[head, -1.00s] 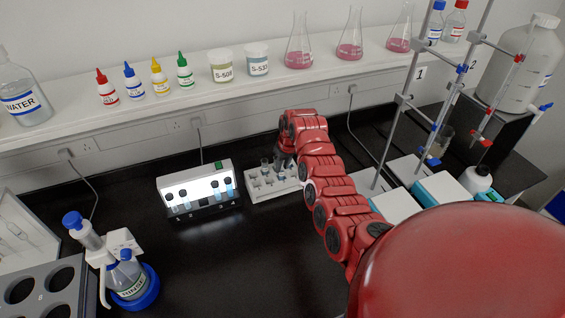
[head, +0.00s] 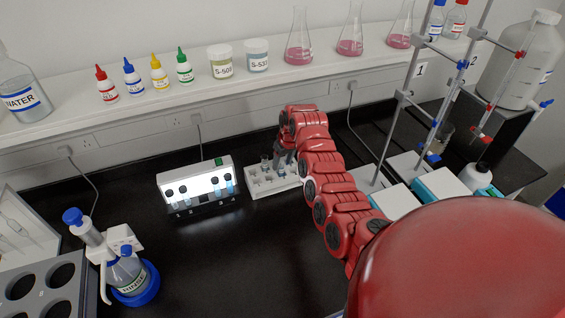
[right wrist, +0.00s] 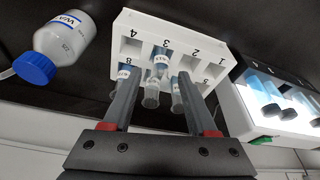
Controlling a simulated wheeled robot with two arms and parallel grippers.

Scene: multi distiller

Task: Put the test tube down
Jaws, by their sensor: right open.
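A white test tube rack (head: 262,188) with numbered slots stands on the black bench, right of the lit tube box. It also fills the middle of the right wrist view (right wrist: 178,28). Clear test tubes with blue and white labels stand in it; one test tube (right wrist: 152,92) lies between my right gripper's fingers, and another tube (right wrist: 178,92) shows close to the right finger. My right gripper (head: 283,160) is open at the rack, its fingers (right wrist: 156,88) apart on either side of the tube. Finger contact cannot be told. My left gripper is out of view.
A lit box with blue tubes (head: 196,188) stands close left of the rack. Burette stands (head: 408,98) and white-topped blocks are on the right. A blue-capped bottle (head: 127,272) is at the lower left. The middle front of the bench is clear.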

